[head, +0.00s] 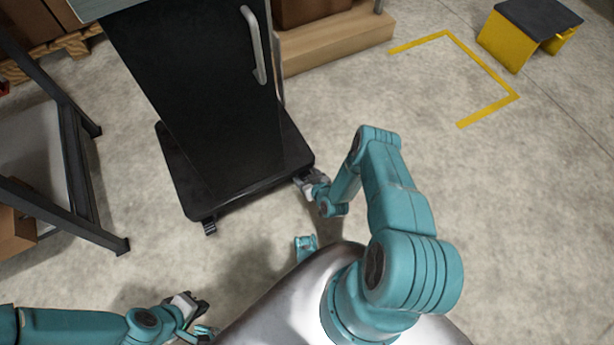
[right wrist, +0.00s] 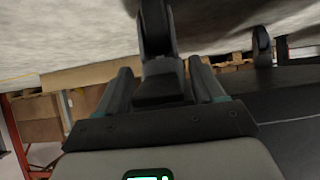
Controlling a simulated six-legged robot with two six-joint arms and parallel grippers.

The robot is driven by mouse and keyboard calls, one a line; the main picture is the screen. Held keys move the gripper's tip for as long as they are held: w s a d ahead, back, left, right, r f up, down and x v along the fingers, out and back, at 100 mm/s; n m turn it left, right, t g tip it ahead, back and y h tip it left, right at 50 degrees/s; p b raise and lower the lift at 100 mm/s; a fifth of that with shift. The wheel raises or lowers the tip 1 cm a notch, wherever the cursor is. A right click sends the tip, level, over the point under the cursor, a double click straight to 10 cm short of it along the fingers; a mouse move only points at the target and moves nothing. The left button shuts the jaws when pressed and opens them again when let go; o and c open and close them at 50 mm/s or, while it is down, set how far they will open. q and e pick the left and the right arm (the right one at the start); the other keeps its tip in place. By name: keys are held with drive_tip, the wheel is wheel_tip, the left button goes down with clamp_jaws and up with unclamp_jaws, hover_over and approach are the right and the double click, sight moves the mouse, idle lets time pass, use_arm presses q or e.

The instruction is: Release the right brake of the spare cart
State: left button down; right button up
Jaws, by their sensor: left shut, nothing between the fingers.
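The spare cart (head: 205,90) is a tall black cabinet with a grey handle (head: 254,45) on a wide black base. My right gripper (head: 304,178) is low at the base's front right corner, hiding most of the caster there. In the right wrist view, the caster wheel (right wrist: 155,28) is straight ahead, with a dark block, apparently the right brake pedal (right wrist: 162,80), below it. The gripper's fingers (right wrist: 163,88) are apart, one on each side of the block, with gaps visible. My left gripper (head: 203,309) is shut and empty, low at the left.
The left front caster (head: 210,227) shows under the base. A dark-framed rack (head: 75,150) stands at the left. A wooden pallet (head: 335,40) is behind the cart. A yellow step (head: 510,40) and yellow floor tape (head: 490,75) are at the right. The floor between is clear.

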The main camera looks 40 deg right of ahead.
drive_tip(key=p+v, duration=0.6)
drive_tip(key=v, duration=1)
drive_tip(key=shift+s+p, duration=0.2)
drive_tip(key=shift+p, duration=0.2)
